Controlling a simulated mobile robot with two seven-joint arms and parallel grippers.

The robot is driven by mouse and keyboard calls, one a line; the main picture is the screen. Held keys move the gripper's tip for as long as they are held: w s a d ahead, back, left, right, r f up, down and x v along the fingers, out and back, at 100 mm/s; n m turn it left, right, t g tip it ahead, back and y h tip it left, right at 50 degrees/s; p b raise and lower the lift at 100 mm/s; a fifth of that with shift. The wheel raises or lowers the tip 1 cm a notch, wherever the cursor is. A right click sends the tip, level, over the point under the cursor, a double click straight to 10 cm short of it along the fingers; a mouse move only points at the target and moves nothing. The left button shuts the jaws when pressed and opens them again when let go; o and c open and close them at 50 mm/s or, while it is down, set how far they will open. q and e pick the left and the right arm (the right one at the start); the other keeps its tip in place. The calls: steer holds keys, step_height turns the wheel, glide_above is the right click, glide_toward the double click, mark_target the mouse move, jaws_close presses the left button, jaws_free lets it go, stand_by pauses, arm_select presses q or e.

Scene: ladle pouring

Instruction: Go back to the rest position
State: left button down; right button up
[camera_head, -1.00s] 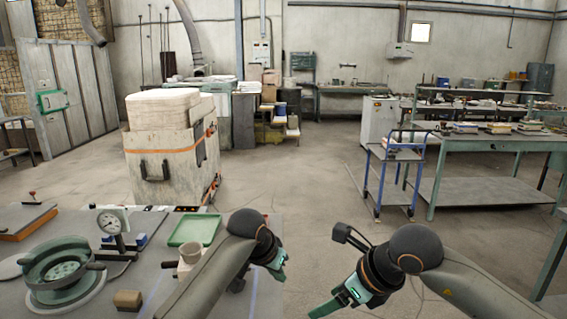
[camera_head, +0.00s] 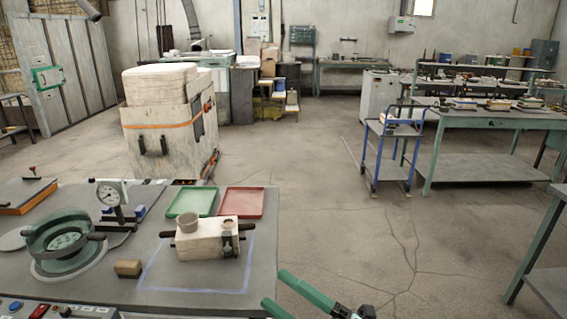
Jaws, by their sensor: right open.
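My right gripper (camera_head: 275,288) shows at the bottom edge of the head view, just off the front right of the workbench (camera_head: 190,290). Its green fingers are apart with nothing between them, and the rest of it is mostly cut off by the frame. My left gripper is out of view. A cream block-shaped mould (camera_head: 197,243) stands on the bench inside a blue marked outline.
Green (camera_head: 193,202) and red (camera_head: 241,203) trays lie behind the mould. A dial gauge (camera_head: 111,193), a round green fixture (camera_head: 63,240) and a small brown block (camera_head: 128,268) are to the left. Open floor lies to the right, up to a blue cart (camera_head: 392,150) and green tables.

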steer(key=s+d+f+m+t+h, duration=0.1)
steer(key=s+d+f+m+h, duration=0.1)
steer(key=d+f+m+h, duration=0.45)
steer(key=s+d+f+m+t+h, duration=0.1)
steer(key=d+f+m+h, duration=0.25)
steer(key=f+m, duration=0.55)
steer(key=s+d+f+m+t+h, duration=0.1)
steer(key=s+d+f+m+h, duration=0.1)
steer(key=d+f+m+h, duration=0.5)
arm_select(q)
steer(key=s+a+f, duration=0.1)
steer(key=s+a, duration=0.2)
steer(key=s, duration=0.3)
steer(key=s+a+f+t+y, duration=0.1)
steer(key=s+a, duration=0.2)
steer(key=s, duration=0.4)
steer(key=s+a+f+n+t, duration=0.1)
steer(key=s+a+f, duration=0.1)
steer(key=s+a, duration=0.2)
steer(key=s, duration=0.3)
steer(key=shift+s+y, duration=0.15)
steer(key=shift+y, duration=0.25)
arm_select(e)
steer(key=s+f+m+g, duration=0.2)
steer(key=s+f+g, duration=0.2)
steer(key=s+f, duration=0.6)
steer(key=shift+s+a+f+g+y, duration=0.15)
steer(key=shift+f+g+y, duration=0.15)
steer(key=shift+f, duration=0.25)
steer(key=shift+m, duration=0.25)
